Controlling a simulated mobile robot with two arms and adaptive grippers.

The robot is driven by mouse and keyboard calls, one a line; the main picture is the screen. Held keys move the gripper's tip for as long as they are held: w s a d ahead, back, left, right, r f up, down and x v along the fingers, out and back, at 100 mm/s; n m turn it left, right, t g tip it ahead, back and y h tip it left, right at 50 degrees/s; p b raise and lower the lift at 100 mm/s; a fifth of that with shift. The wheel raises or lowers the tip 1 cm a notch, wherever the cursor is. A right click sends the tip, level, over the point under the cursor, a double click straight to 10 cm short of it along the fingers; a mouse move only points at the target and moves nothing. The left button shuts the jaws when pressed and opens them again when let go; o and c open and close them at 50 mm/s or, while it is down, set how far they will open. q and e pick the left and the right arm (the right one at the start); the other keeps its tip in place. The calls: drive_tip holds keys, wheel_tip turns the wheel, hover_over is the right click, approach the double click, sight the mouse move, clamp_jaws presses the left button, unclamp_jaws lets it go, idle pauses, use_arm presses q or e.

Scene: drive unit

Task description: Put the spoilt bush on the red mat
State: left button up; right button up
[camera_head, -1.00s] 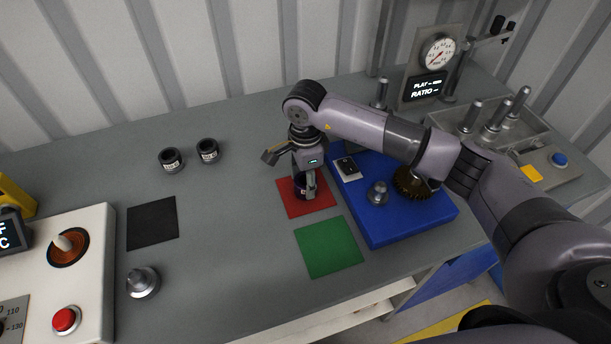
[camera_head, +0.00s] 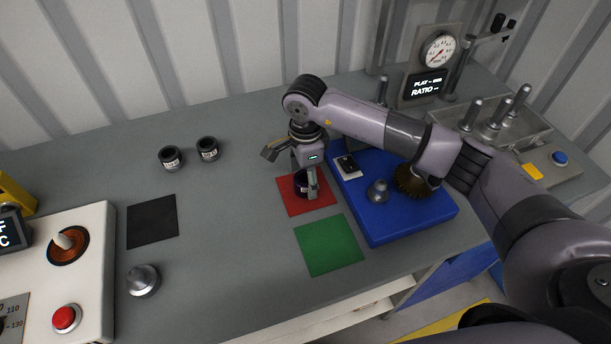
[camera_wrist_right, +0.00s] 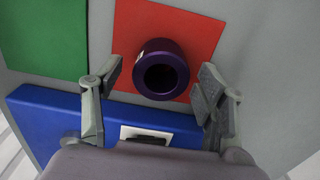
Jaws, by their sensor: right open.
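The red mat (camera_head: 318,206) lies on the grey bench, left of the blue block. A dark purple bush (camera_head: 300,181) with a bore and a pale label stands upright on the red mat; I take it for the spoilt bush. In the right wrist view the bush (camera_wrist_right: 161,70) stands on the red mat (camera_wrist_right: 205,38), between and just ahead of the spread fingers. My right gripper (camera_head: 306,187) is open around or just above the bush, and its fingers (camera_wrist_right: 157,88) show a gap on both sides of it. My left gripper is not in view.
A green mat (camera_head: 328,246) and a blue block (camera_head: 410,215) with a gear (camera_head: 411,181) and a metal knob (camera_head: 378,190) are close by. Two dark bushes (camera_head: 171,158) (camera_head: 208,149) stand at the back left. A black mat (camera_head: 152,221) lies left; bench between is clear.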

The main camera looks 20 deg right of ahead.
wheel_tip(320, 180, up, 12)
drive_tip(key=b, duration=0.3)
drive_tip(key=shift+f, duration=0.2)
